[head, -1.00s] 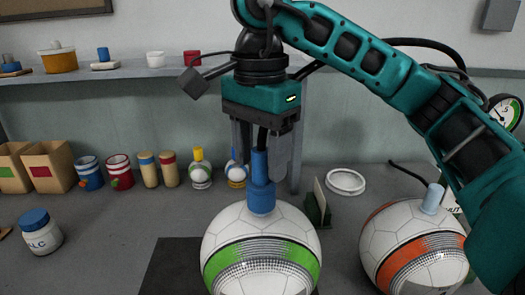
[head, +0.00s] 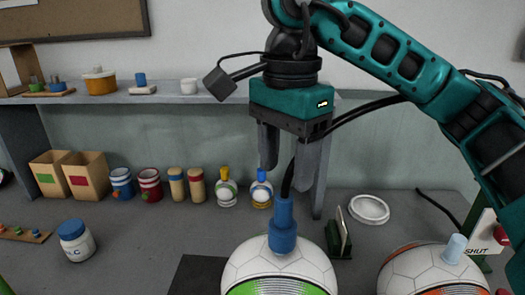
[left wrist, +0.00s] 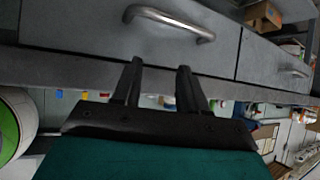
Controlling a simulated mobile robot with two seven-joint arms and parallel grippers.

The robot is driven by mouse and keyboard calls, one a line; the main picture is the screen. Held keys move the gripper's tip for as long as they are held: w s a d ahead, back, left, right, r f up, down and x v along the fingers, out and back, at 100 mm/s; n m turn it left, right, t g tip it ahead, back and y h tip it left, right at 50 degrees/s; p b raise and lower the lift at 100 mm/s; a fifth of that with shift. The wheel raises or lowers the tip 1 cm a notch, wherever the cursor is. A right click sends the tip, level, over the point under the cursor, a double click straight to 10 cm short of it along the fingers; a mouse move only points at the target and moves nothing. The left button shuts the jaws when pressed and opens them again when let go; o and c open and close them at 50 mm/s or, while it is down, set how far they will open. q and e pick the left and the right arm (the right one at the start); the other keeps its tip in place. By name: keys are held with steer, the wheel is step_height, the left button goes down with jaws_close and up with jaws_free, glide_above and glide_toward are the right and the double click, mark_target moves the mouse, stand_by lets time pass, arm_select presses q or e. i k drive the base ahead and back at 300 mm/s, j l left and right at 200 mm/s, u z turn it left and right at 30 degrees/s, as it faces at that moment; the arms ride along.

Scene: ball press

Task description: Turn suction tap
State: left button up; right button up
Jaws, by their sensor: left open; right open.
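A blue fitting (head: 283,230) stands upright on a white ball with a green band (head: 265,262), and a black hose rises from its top. My right gripper (head: 286,172) is open, pointing down just above this fitting, with the hose near its fingers. Two small ball-shaped bodies stand by the wall, one with a yellow top (head: 226,185) and one with a blue top (head: 262,187); I cannot tell whether either is the suction tap. My left gripper (left wrist: 160,66) is open and empty in front of a grey drawer with a metal handle (left wrist: 170,22).
An orange-banded ball (head: 425,272) lies at the right beside a "SHUT" sign (head: 483,235). A white ring (head: 369,209), a jar (head: 76,240) and two boxes (head: 85,175) stand on the bench. A shelf (head: 215,97) runs above.

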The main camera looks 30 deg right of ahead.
mark_target(500, 235)
steer(key=k, duration=1)
